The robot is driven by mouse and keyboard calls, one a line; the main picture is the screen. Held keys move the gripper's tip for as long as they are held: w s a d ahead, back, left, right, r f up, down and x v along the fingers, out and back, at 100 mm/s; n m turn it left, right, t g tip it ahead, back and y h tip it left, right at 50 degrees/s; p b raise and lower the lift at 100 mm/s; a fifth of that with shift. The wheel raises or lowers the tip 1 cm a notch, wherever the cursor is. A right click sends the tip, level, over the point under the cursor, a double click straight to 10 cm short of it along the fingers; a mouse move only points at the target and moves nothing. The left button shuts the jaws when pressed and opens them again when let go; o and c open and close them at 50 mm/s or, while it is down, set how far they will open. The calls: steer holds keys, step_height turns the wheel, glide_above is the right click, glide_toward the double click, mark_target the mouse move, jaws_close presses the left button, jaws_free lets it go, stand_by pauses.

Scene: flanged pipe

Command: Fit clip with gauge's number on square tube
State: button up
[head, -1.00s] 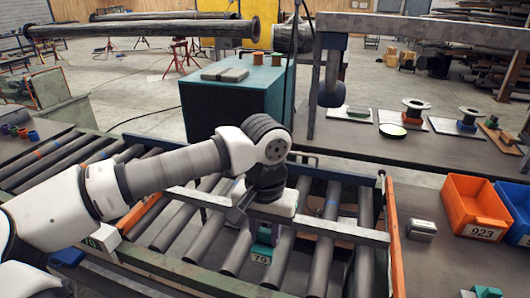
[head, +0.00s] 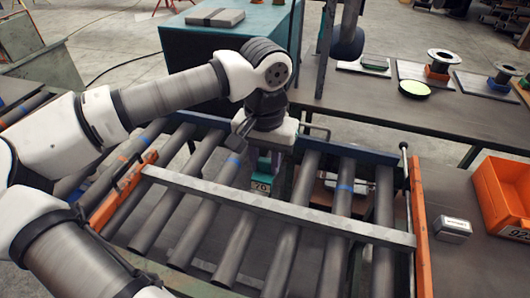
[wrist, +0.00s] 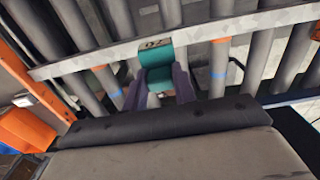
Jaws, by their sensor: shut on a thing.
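My gripper (head: 262,165) points down over the roller conveyor. Its two dark fingers (wrist: 158,90) are shut on a teal clip (wrist: 156,62), seen between them in the wrist view. The clip's tag reads 70 (head: 261,187) in the head view and appears upside down in the wrist view (wrist: 152,43). A pale mottled square tube (head: 330,222) lies across the rollers, and it also crosses the wrist view (wrist: 260,22). The tag overlaps or borders the tube in both views. I cannot tell whether the clip touches it. No gauge number is readable.
Rollers (head: 275,255) fill the conveyor between orange side rails (head: 418,215). At right stand a small grey case (head: 452,228) and an orange bin (head: 502,200). A teal cabinet (head: 225,45) stands behind my arm.

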steer(key=shift+s+f+b, duration=0.1)
steer(key=shift+f+b, duration=0.2)
steer(key=shift+f, duration=0.3)
steer(key=b, duration=0.3)
glide_above(265, 203)
step_height(265, 203, down, 5)
steer(key=shift+r, duration=0.1)
step_height(265, 203, down, 4)
steer(key=b, duration=0.3)
steer(key=shift+r+b, duration=0.25)
steer(key=shift+b, duration=0.05)
steer(key=shift+f+b, duration=0.65)
steer(key=shift+b, duration=0.3)
steer(key=o, duration=1.1)
steer(key=shift+r, duration=0.15)
